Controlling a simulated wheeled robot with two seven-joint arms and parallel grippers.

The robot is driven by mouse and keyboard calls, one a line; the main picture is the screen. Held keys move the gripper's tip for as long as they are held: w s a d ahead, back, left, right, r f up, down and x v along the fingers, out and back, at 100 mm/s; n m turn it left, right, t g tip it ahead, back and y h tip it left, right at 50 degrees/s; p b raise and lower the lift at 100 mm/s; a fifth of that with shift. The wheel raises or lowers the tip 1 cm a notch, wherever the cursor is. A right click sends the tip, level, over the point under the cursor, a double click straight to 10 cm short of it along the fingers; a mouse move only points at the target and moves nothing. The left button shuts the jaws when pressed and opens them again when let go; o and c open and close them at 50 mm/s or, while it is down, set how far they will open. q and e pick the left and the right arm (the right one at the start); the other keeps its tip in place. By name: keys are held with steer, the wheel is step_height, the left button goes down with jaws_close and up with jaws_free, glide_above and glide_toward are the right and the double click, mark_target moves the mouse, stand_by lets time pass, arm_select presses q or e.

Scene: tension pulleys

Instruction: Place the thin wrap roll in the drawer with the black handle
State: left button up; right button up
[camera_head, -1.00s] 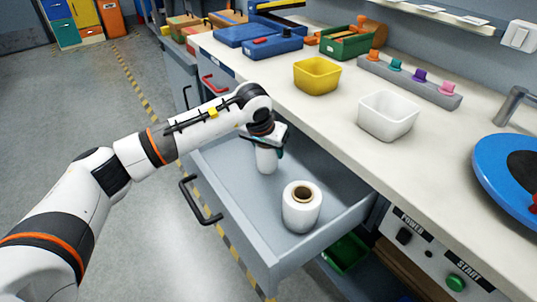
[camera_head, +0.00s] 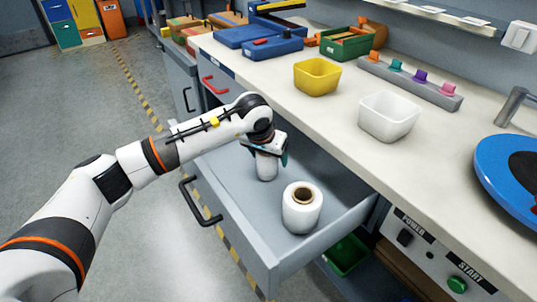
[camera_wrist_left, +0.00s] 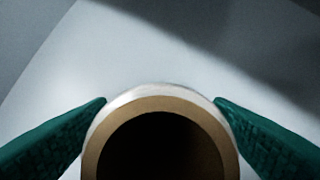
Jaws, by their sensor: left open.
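The thin wrap roll (camera_head: 266,168) stands upright in the open drawer (camera_head: 237,186), toward its back. The drawer has a black handle (camera_head: 200,202) on its front. My left gripper (camera_head: 267,151) is over the roll's top, hiding its upper part. In the left wrist view the roll's top end (camera_wrist_left: 160,104) shows a brown core with a thin white layer. The green fingers of the left gripper (camera_wrist_left: 160,110) are open, one on each side of the roll and very close to it. My right gripper is not in view.
A thicker wrap roll (camera_head: 301,210) stands in the same drawer, nearer the right. The worktop (camera_head: 333,114) above holds a yellow bin (camera_head: 317,78) and a white bin (camera_head: 387,118). A drawer with a red handle (camera_head: 215,86) lies farther back.

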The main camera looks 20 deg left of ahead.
arm_select(q)
steer(key=shift+r, duration=0.15)
steer(key=p+v, duration=0.1)
steer(key=v, duration=1.1)
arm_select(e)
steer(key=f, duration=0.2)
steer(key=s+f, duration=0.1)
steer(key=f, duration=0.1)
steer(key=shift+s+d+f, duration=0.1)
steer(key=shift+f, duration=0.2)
